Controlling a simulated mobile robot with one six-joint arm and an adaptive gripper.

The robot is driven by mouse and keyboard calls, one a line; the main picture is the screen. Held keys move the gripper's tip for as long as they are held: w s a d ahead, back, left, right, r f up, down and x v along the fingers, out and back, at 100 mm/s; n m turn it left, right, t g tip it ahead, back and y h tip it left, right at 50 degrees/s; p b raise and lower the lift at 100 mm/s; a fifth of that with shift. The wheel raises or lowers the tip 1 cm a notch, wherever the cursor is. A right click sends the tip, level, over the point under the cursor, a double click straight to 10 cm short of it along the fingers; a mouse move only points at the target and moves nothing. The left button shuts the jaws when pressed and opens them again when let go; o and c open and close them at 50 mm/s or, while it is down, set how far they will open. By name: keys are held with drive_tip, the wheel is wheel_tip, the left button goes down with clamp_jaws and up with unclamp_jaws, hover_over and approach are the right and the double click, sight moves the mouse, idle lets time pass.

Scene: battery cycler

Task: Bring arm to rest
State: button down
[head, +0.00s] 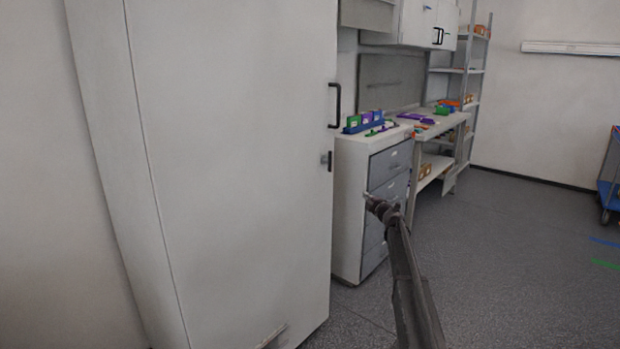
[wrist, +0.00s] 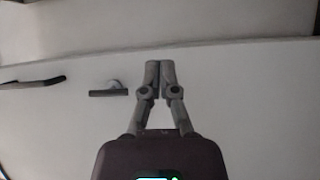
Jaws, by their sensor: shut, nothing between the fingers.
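My gripper (wrist: 160,70) shows in the wrist view with its two grey fingers together and nothing between them. Behind the fingers is the pale face of the tall cabinet (head: 230,170), and I cannot tell how far the fingertips are from it. The cabinet door looks shut in the head view. My arm (head: 408,275) reaches up from the bottom of the head view, in front of the drawer unit. I cannot make out the fingers clearly in that view.
The tall cabinet has a dark handle (head: 335,105) and a small latch (head: 328,160). The white drawer unit (head: 348,210) stands beside it, with a workbench (head: 445,122) and shelving (head: 480,70) beyond. A blue cart (head: 608,190) is at far right. The grey floor (head: 520,260) between is clear.

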drive_tip(key=s+d+f+m+g+h, duration=0.1)
drive_tip(key=s+f+m+g+h, duration=0.25)
drive_tip(key=s+m, duration=0.45)
drive_tip(key=s+f+m+g+h, duration=0.2)
drive_tip(key=s+f+m+h, duration=0.2)
drive_tip(key=s, duration=0.7)
drive_tip(key=s+d+f+m+g+h, duration=0.1)
drive_tip(key=s+f+m+g+h, duration=0.2)
drive_tip(key=s+m, duration=0.5)
drive_tip(key=s+a+f+g+y, duration=0.2)
drive_tip(key=s+a+f+g, duration=0.15)
drive_tip(key=s, duration=0.75)
drive_tip(key=s+a+f+g+y, duration=0.1)
drive_tip(key=s+a+f+g, duration=0.3)
drive_tip(key=s, duration=0.6)
drive_tip(key=s+a+f+g+y, duration=0.15)
drive_tip(key=s+a, duration=0.35)
drive_tip(key=s, duration=0.6)
wheel_tip(320, 180, up, 23)
drive_tip(key=p, duration=2.3)
drive_tip(key=shift+s+m, duration=0.3)
drive_tip(key=shift+m, duration=0.1)
drive_tip(key=shift+a+f, duration=0.1)
